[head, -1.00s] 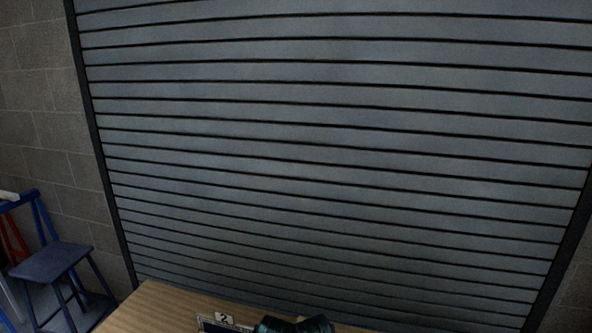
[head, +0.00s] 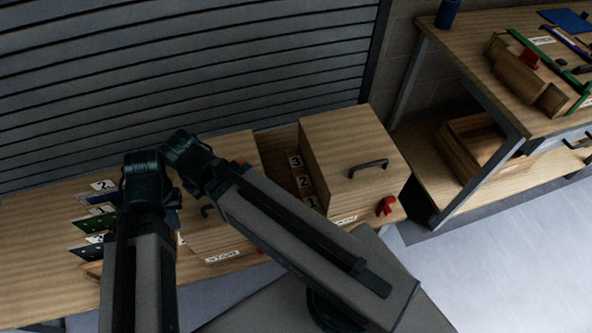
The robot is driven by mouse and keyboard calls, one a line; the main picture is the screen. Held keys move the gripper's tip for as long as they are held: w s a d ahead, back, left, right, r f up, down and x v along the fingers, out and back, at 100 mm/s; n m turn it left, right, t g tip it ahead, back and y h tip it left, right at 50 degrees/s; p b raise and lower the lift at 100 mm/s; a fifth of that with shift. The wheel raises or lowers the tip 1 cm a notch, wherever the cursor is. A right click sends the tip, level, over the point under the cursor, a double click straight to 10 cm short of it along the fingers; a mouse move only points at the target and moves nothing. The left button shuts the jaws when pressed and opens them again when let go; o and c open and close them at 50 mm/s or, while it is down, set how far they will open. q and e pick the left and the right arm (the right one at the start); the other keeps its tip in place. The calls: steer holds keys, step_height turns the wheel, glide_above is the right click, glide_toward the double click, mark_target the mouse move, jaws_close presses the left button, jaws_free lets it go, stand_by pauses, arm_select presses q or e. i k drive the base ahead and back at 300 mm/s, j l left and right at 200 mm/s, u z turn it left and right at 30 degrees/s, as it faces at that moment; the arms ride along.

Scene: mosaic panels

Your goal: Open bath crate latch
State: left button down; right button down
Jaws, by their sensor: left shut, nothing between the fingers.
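A closed wooden crate (head: 340,137) with a black handle (head: 369,168) stands at the right end of the near table. A red latch (head: 385,206) sits low at its front right corner. The label on its front edge (head: 344,221) is too small to read surely, so I cannot confirm this is the bath crate. Another wooden crate (head: 215,238), labelled like "STAIR", stands left of it, partly hidden by my arm links. My left arm is folded in front of the tables; its gripper is shut, its fingertips hard to make out, and apart from the red latch. My right gripper does not show.
Numbered dark panels (head: 95,222) lie on the table's left part. A second bench (head: 490,90) at right holds a wooden block with a red part. An open wooden box (head: 480,140) sits on its lower shelf.

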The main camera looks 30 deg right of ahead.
mark_target(384, 206)
steer(key=z, duration=2.25)
steer(key=k+l, duration=0.1)
steer(key=l, duration=0.3)
steer(key=k+l, duration=0.1)
steer(key=l, duration=0.3)
steer(key=k+l, duration=0.15)
steer(key=l, duration=0.25)
steer(key=k+l, duration=0.1)
steer(key=l, duration=0.3)
